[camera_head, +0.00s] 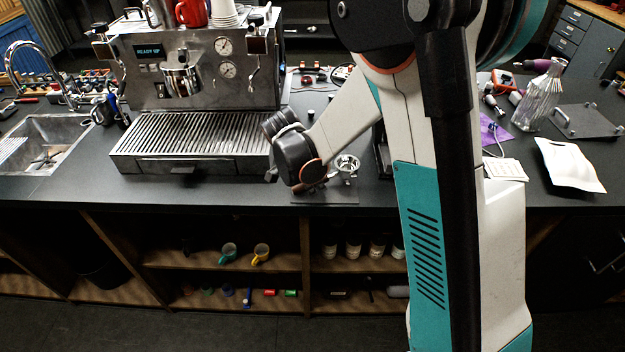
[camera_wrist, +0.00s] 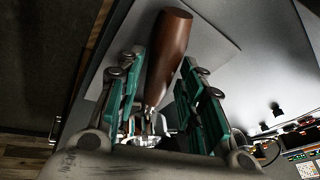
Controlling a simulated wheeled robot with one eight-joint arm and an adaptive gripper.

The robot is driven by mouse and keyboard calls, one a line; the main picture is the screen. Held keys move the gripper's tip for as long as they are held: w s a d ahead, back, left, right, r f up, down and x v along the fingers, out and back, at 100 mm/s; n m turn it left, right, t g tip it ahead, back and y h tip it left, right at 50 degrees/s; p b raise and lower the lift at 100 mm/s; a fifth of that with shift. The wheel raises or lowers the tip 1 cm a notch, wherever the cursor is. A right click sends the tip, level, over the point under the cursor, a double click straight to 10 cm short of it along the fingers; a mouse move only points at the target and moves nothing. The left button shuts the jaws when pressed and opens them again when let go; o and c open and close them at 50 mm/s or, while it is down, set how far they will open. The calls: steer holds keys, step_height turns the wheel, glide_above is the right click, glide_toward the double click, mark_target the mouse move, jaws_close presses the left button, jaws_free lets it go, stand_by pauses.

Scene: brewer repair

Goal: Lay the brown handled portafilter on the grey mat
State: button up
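The portafilter's brown handle (camera_wrist: 168,55) lies between my gripper's teal fingers (camera_wrist: 163,95) in the wrist view. Gaps show between the handle and both fingers, so the gripper looks open around it. The narrow metal neck runs down toward the palm, where the head is mostly hidden. In the head view the metal portafilter basket (camera_head: 347,164) shows just right of my gripper (camera_head: 312,187), near the mat's back right edge. The grey mat (camera_head: 342,195) lies at the counter's front edge under the gripper; it also shows behind the handle in the wrist view (camera_wrist: 218,38). Exact contact is unclear.
The espresso machine (camera_head: 195,75) with its drip tray (camera_head: 195,138) stands left of my gripper. A white tray (camera_head: 570,165), a purple cloth (camera_head: 492,132) and a clear bundle (camera_head: 540,100) are at right. Open shelves (camera_head: 220,262) sit below the counter.

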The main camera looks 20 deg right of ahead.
stand_by(0.3)
steer(key=v, duration=1.2)
steer(key=s+d+r+n+t+y, duration=0.2)
steer(key=s+r+n, duration=0.1)
steer(key=s+n, duration=0.5)
steer(key=s+d+r+n+t+y+b, duration=0.1)
steer(key=s+d+r+n+t+y, duration=0.1)
steer(key=s+n, duration=0.7)
steer(key=s+r, duration=0.1)
steer(key=s, duration=0.4)
steer(key=shift+d+t, duration=0.25)
steer(key=shift+t, duration=0.15)
